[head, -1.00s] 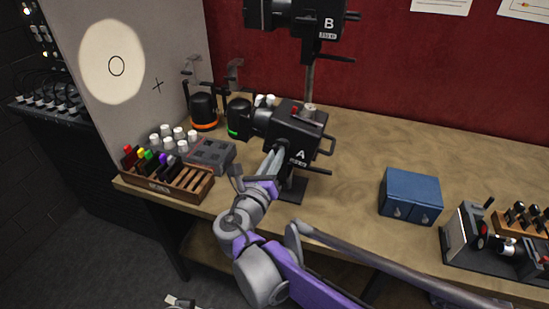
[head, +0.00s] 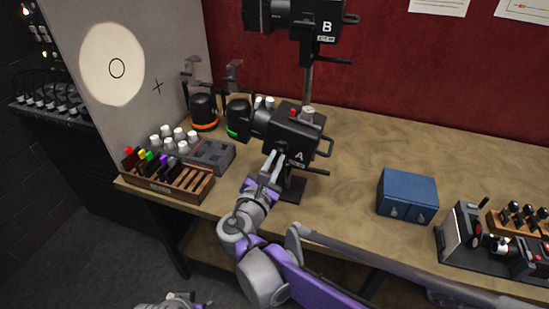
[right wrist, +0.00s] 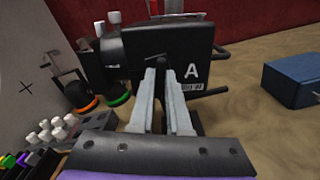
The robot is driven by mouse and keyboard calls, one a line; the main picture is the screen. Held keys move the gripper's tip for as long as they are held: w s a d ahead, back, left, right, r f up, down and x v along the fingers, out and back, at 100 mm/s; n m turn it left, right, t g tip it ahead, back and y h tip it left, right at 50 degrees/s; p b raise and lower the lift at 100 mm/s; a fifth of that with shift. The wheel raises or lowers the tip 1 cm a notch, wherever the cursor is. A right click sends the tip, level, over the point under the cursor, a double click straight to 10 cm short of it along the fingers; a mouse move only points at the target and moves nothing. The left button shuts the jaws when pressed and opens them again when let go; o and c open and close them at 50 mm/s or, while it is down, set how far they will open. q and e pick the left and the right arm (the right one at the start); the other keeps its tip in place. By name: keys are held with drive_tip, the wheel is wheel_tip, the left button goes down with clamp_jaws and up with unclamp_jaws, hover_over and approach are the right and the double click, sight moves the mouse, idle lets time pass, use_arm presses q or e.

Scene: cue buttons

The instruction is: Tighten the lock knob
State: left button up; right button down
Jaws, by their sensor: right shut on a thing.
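Lamp A (head: 297,132) is a black box-shaped spotlight on a stand on the bench, and it also shows in the right wrist view (right wrist: 190,48). My right gripper (head: 275,158) is at the near side of lamp A, below its lens end. In the right wrist view its two grey fingers (right wrist: 163,70) converge on a small dark knob (right wrist: 162,61) on the lamp's near side, taken to be the lock knob. The fingers hide most of it. Part of my left arm's end (head: 172,303) shows at the bottom edge, its jaws unclear.
Lamp B (head: 298,20) stands above lamp A on the same post. A wooden rack with coloured markers (head: 180,190), a grey control box (head: 212,154) and two dark lamps are to the left. A blue box (head: 407,194) stands right. The bench between is clear.

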drive_tip(key=m, duration=0.3)
drive_tip(key=shift+d+m+p, duration=0.1)
drive_tip(key=shift+m+p, duration=0.2)
drive_tip(key=shift+p, duration=0.1)
drive_tip(key=m+p, duration=0.1)
drive_tip(key=m, duration=0.2)
drive_tip(key=shift+m, duration=0.3)
use_arm(q)
drive_tip(key=r, duration=0.1)
drive_tip(key=w+r+p, duration=0.1)
drive_tip(key=r, duration=0.2)
drive_tip(key=shift+w+r, duration=0.4)
use_arm(e)
drive_tip(key=m, duration=0.6)
drive_tip(key=shift+f, duration=0.25)
drive_tip(key=shift+m, duration=0.3)
drive_tip(key=c, duration=0.9)
unclamp_jaws()
drive_tip(key=shift+s, duration=0.1)
use_arm(q)
drive_tip(key=shift+s+f+b, duration=0.25)
drive_tip(key=shift+f, duration=0.25)
drive_tip(key=shift+s+f+b, duration=0.2)
drive_tip(key=shift+f+b, duration=0.05)
drive_tip(key=shift+f, duration=0.25)
use_arm(e)
drive_tip(key=shift+v, duration=5.4)
